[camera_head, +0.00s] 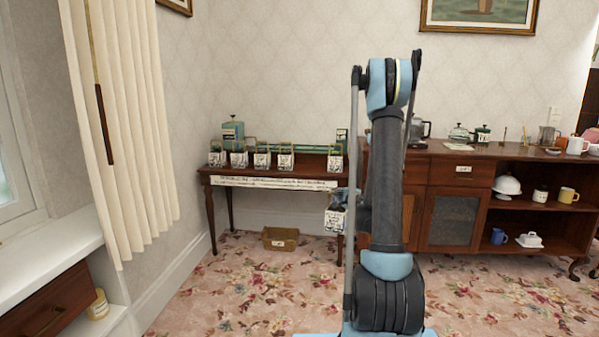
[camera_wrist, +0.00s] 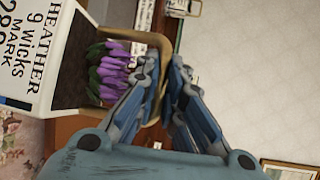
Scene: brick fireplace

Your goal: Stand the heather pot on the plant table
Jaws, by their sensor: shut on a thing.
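The heather pot (camera_head: 336,221) hangs in the head view just left of my arm, lower than the top of the plant table (camera_head: 312,173) and near its right front leg. It looks roughly upright. In the head view my gripper (camera_head: 341,198) is small and partly behind my arm. The plant table is dark wood with a printed strip along its front.
Several labelled pots (camera_head: 262,160) stand along the table, with a gap between the middle ones and the right one (camera_head: 335,162). A green device (camera_head: 232,133) stands behind them. A brass box (camera_head: 281,239) is on the floor below. A sideboard (camera_head: 453,208) stands right.

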